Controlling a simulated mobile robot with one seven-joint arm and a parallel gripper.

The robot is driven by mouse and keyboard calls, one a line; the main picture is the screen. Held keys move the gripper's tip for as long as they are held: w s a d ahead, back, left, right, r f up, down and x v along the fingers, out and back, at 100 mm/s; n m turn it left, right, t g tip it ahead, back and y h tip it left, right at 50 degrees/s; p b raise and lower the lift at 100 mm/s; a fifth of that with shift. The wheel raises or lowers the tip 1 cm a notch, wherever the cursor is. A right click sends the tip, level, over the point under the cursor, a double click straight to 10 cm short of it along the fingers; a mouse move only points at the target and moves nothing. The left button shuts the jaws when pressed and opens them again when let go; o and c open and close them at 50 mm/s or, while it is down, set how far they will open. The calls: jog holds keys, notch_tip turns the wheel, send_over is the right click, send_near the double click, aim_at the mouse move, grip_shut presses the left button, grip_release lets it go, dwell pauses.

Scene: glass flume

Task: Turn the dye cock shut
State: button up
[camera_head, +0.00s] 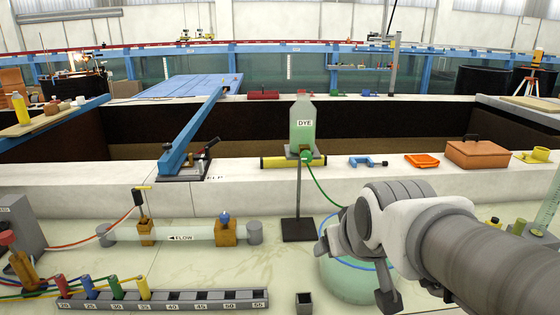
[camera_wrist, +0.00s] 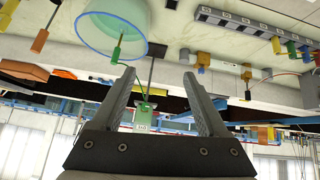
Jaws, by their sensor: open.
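The dye bottle (camera_head: 302,118), clear with pale green dye and a DYE label, stands upside down on a black stand (camera_head: 298,225). A small green cock (camera_head: 306,156) sits at its lower end, with a green tube running from it; its handle angle is too small to tell. My gripper (camera_head: 352,274) is open and empty, right of the stand and nearer me, apart from the cock. In the inverted wrist view, my gripper (camera_wrist: 158,76) has its fingers spread, with the bottle (camera_wrist: 143,117) beyond and between them.
A round glass vessel with a blue rim (camera_head: 355,285) is beneath my gripper. A horizontal FLOW tube (camera_head: 180,234) and a numbered rack of colored plugs (camera_head: 170,300) are left. A blue clamp (camera_head: 368,161), an orange tray (camera_head: 422,160) and a brown box (camera_head: 477,154) sit on the ledge.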

jog(key=w+a+f+n+t, duration=0.1)
jog(key=w+n+t, duration=0.15)
jog(key=w, duration=1.15)
jog(key=m+t, duration=0.1)
jog(key=t, duration=0.6)
send_near(307, 160)
jog(key=w+p, duration=0.2)
jog(key=w, duration=0.7)
jog(key=shift+d+p, duration=0.1)
jog(key=shift+p, duration=0.3)
grip_shut()
jog(key=shift+f, duration=0.1)
